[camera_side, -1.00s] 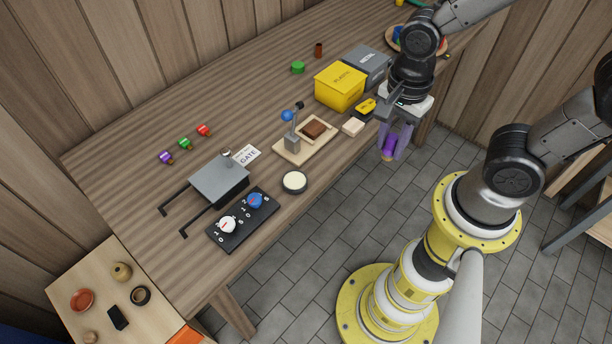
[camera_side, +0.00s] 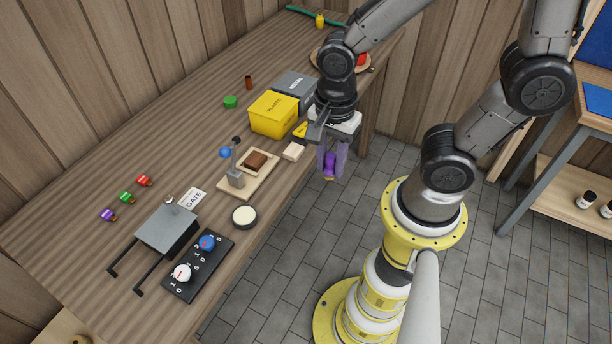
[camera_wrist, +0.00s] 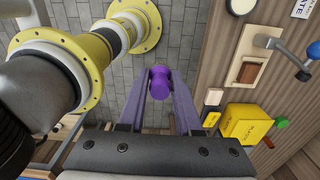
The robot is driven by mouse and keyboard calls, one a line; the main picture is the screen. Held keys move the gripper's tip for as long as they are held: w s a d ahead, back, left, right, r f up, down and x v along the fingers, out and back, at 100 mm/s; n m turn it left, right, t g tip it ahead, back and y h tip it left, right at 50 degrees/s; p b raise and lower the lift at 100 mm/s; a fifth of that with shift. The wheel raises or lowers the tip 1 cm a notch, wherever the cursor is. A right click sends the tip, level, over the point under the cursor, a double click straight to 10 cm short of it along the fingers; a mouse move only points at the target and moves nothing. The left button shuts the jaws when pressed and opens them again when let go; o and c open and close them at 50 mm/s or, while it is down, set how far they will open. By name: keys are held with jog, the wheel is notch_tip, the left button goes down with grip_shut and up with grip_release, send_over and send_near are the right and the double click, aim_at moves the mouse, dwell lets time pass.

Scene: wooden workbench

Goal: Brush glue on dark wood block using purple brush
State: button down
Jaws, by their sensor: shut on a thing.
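The dark wood block (camera_side: 256,160) lies on a light wood board (camera_side: 228,190) with a metal clamp (camera_side: 236,179) beside it. It also shows in the wrist view (camera_wrist: 248,72). The purple brush (camera_side: 329,164) has a tan tip pointing down. My gripper (camera_side: 332,160) is shut on it, just off the bench's front edge, right of the block and apart from it. In the wrist view the brush's purple end (camera_wrist: 160,82) sits between my fingers. A round black dish with a cream top (camera_side: 245,216), perhaps glue, stands near the front edge.
A pale block (camera_side: 293,151), a yellow bin (camera_side: 273,114) and a grey bin (camera_side: 295,89) stand near my gripper. A blue-knobbed lever (camera_side: 226,152) rises by the board. A black dial panel (camera_side: 199,265) and a grey press-like box (camera_side: 167,230) are at left.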

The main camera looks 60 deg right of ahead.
dwell(0.4)
jog(key=w+a, duration=0.4)
jog(key=w, duration=0.3)
jog(key=w+a, duration=0.4)
jog(key=w, duration=0.3)
jog(key=shift+w+a+f, duration=0.2)
jog(key=shift+a+f, duration=0.2)
jog(key=shift+f, duration=1.3)
jog(key=shift+w+a+f, duration=0.2)
jog(key=shift+a+f, duration=0.15)
jog(key=shift+f, duration=1.35)
jog(key=shift+w+a+f, duration=0.2)
jog(key=shift+a+f, duration=0.2)
jog(key=shift+f, duration=1.3)
jog(key=shift+f, duration=0.65)
notch_tip(320, 180, up, 7)
